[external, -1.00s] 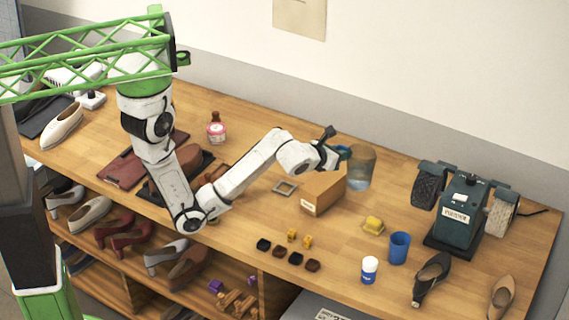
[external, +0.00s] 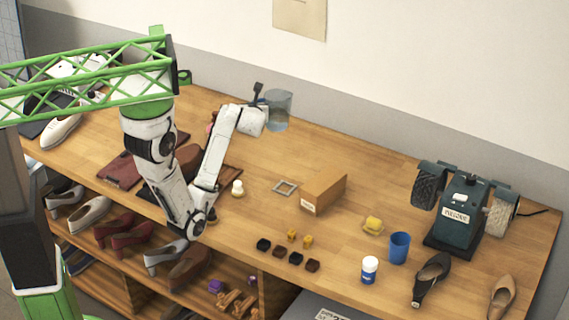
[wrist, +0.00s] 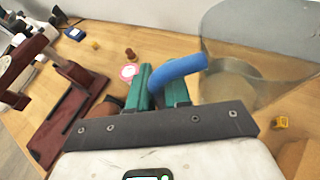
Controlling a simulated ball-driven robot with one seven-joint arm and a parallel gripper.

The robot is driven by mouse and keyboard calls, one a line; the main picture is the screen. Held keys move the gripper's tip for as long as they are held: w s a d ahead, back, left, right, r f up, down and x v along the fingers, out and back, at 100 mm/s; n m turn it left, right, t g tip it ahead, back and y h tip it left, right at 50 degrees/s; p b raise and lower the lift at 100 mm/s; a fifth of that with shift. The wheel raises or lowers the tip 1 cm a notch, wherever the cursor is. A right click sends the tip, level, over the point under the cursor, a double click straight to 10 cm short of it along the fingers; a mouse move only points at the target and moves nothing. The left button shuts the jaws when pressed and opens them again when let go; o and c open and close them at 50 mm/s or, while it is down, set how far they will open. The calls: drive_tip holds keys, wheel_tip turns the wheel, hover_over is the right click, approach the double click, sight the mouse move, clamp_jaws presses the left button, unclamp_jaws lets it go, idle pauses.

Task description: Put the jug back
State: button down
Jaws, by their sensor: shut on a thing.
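The jug (external: 279,110) is clear and grey-tinted, with a blue handle. It looks upright near the back of the bench, left of the cardboard box, and seems to be above the bench top. In the wrist view its clear body fills the upper right (wrist: 262,45). My gripper (wrist: 162,85) has its teal fingers shut on the blue handle (wrist: 183,70). In the external view the fingers are too small to make out clearly.
A cardboard box (external: 325,191) and a grey square frame (external: 286,187) stand mid-bench. A small white-topped item (external: 238,187) is near my arm. A pink-labelled bottle (wrist: 128,72) is beyond my fingers. To the right are a blue cup (external: 399,248) and a dark green machine (external: 459,210).

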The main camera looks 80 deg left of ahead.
drive_tip(key=s+a+n+g+b, duration=0.1)
drive_tip(key=s+a+n+g, duration=0.2)
drive_tip(key=s, duration=0.5)
drive_tip(key=s+a+n+g+b, duration=0.2)
drive_tip(key=s+a+g, duration=0.1)
drive_tip(key=s, duration=0.4)
drive_tip(key=shift+w+a+f, duration=1.5)
drive_tip(key=shift+w+f, duration=0.25)
drive_tip(key=shift+f, duration=1.4)
drive_tip(key=shift+w+a+f, duration=1.55)
drive_tip(key=shift+w+f, duration=0.2)
drive_tip(key=shift+f, duration=1.35)
drive_tip(key=shift+w+a+f, duration=1.5)
drive_tip(key=shift+w+f, duration=0.25)
drive_tip(key=shift+f, duration=1.4)
drive_tip(key=c, duration=1.1)
unclamp_jaws()
drive_tip(key=shift+f, duration=0.15)
